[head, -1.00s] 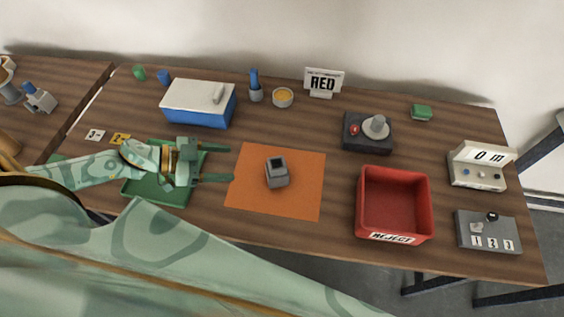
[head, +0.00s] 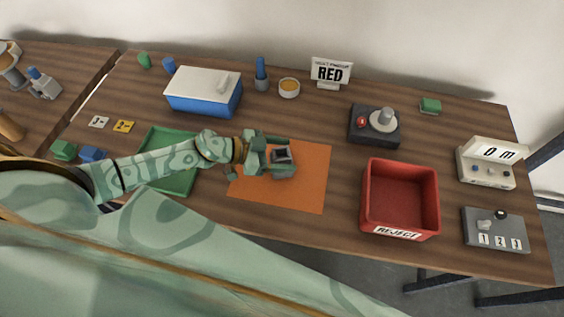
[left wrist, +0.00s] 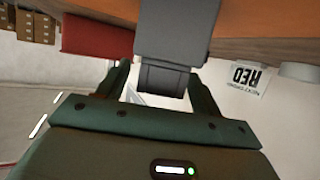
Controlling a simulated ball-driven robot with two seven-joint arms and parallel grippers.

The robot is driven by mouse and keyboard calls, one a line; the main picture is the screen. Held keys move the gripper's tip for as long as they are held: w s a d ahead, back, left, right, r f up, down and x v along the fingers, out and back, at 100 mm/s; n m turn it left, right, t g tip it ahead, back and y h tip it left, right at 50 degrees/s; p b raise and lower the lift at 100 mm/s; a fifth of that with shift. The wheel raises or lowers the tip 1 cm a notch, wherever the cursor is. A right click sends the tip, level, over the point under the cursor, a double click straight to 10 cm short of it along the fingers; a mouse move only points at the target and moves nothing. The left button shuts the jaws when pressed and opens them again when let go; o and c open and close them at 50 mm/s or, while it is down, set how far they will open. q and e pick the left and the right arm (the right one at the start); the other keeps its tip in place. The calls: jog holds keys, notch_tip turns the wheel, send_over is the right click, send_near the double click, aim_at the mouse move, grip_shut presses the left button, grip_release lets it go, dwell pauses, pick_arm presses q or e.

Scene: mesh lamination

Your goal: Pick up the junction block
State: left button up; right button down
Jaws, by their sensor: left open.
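The junction block (head: 282,155) is a small grey block with a dark square on top, on the orange mat (head: 300,195). My left gripper (head: 281,158) is open, with its fingers on either side of the block. In the left wrist view the grey block (left wrist: 175,45) reaches down between the two dark green fingertips of the gripper (left wrist: 160,82). Whether the fingers touch it cannot be told. My right gripper is not in view.
A red REJECT bin (head: 398,198) stands right of the mat. A green tray (head: 170,180) lies under my left arm. A blue and white box (head: 205,92), a RED sign (head: 330,72) and a dark device with a red button (head: 374,127) stand behind.

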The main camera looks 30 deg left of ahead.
pick_arm(q)
jog(key=shift+s, duration=0.1)
jog(key=c, duration=1.2)
jog(key=shift+c, duration=0.5)
jog(key=shift+r, duration=0.15)
